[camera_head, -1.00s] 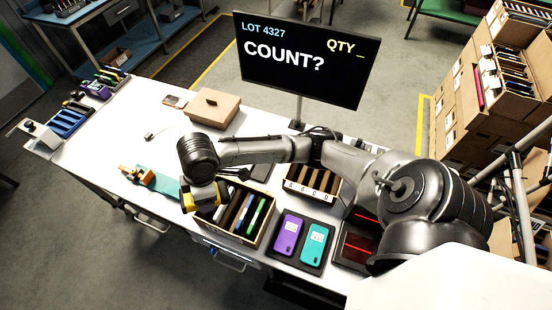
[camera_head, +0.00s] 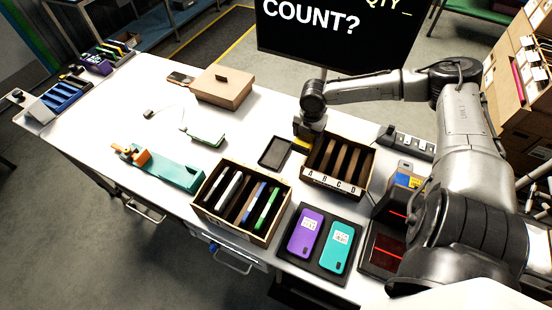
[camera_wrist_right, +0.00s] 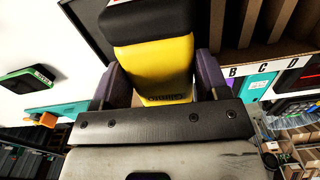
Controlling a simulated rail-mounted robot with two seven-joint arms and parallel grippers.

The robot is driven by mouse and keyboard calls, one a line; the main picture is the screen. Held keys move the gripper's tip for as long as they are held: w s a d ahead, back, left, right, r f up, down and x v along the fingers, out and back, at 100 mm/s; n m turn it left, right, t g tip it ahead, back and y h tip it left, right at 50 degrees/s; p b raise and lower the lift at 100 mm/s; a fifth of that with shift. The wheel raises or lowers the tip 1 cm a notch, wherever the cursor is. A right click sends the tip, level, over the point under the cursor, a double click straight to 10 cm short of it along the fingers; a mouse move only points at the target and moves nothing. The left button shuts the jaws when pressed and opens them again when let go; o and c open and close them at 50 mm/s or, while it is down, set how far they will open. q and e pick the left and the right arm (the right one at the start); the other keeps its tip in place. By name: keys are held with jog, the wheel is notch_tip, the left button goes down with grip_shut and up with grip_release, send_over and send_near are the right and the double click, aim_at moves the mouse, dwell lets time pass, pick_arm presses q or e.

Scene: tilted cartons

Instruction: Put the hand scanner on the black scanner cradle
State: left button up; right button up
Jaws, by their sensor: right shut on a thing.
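The hand scanner (camera_wrist_right: 160,65) is yellow with a black end, and my right gripper (camera_wrist_right: 160,92) is shut on it between its purple-grey fingers. In the head view the right gripper (camera_head: 306,134) is pointing down beside the left end of the lettered carton; only a little yellow of the scanner (camera_head: 300,147) shows. A flat black rectangular holder (camera_head: 275,152), which looks like the cradle, lies just left of the scanner. Its dark edge shows behind the scanner in the wrist view (camera_wrist_right: 88,28). I cannot tell whether they touch. My left gripper is out of view.
The lettered carton (camera_head: 313,181) stands close on the right. A carton of phones (camera_head: 212,214), a black tray (camera_head: 300,262) with purple and teal phones, a teal stand (camera_head: 175,173) and a green device (camera_head: 203,138) surround the area. Clear white table lies left of the holder.

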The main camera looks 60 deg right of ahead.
jog(key=shift+d+f+n+b, duration=0.25)
jog(key=shift+d+n+b, duration=0.1)
jog(key=shift+d, duration=0.35)
jog(key=shift+w+f, duration=0.25)
jog(key=b, duration=0.3)
send_over(276, 153)
notch_tip(276, 153, down, 6)
jog(key=shift+w+f, duration=0.15)
notch_tip(276, 153, down, 3)
jog(key=shift+f, duration=0.5)
jog(key=o, duration=0.4)
jog(key=shift+f, duration=0.15)
jog(key=o, duration=0.4)
